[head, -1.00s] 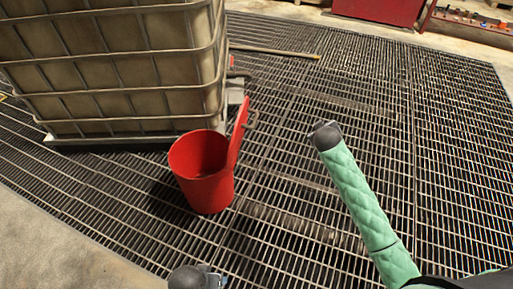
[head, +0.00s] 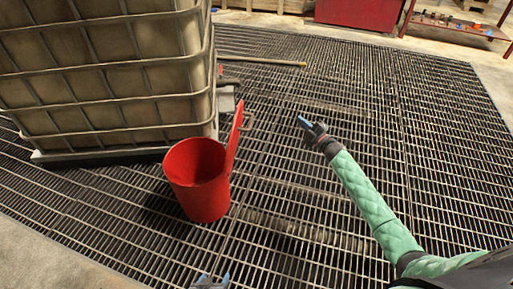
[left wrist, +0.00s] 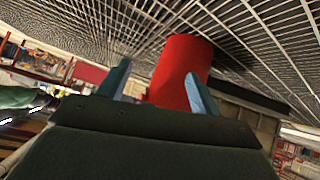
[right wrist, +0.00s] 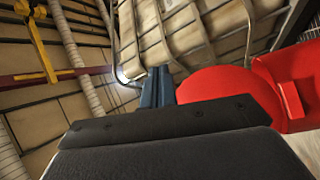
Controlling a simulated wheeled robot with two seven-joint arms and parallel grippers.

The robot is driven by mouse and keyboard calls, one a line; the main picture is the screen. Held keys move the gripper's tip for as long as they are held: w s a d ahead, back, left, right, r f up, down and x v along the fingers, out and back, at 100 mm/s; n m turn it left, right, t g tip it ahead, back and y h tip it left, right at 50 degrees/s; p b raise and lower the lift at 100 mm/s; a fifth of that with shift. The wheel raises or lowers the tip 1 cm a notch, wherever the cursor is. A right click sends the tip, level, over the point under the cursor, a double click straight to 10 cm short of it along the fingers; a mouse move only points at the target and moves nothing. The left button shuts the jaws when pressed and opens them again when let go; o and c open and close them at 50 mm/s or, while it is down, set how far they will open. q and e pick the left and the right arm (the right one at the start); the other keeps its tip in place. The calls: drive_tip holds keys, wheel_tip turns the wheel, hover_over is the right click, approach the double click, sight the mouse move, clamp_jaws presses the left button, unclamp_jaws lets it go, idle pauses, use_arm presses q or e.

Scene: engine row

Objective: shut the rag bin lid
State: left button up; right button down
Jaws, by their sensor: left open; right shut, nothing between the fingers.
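The red rag bin (head: 205,198) stands upright on the floor grating, its mouth open. Its red lid (head: 235,139) is raised near upright at the bin's right rim, with a small handle (head: 247,122) on the lid's right side. My right gripper (head: 305,123) is shut and empty, to the right of the lid and apart from it. In the right wrist view its closed fingers (right wrist: 158,88) are left of the red bin and lid. My left gripper (head: 210,283) barely shows at the bottom edge. In the left wrist view it is open (left wrist: 160,88), the bin (left wrist: 182,62) beyond its fingers.
A large caged tank (head: 110,80) stands close behind and left of the bin. A long-handled tool (head: 265,61) lies on the grating behind. A red cabinet (head: 355,11) and a low shelf (head: 455,25) stand at the back. The grating right of the bin is clear.

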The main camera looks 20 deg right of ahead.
use_arm(q)
drive_tip(key=w+r+t, duration=0.3)
drive_tip(key=r+t, duration=0.1)
use_arm(e)
drive_tip(key=s+a+n+g+y, duration=0.8)
drive_tip(key=s+n+g+y, duration=0.15)
drive_tip(key=n+y, duration=0.25)
use_arm(q)
drive_tip(key=s+a+f+g, duration=0.1)
drive_tip(key=s+f+g, duration=0.2)
drive_tip(key=s+f, duration=0.2)
wheel_tip(320, 180, down, 3)
drive_tip(key=shift+s+f+n+g+p, duration=0.15)
drive_tip(key=shift+s+n+g+p, duration=0.15)
drive_tip(key=shift+s+p, duration=0.15)
use_arm(e)
drive_tip(key=r+x, duration=0.1)
drive_tip(key=x, duration=1.3)
drive_tip(key=shift+d, duration=0.15)
drive_tip(key=shift+s+t, duration=0.15)
drive_tip(key=shift+t, duration=0.1)
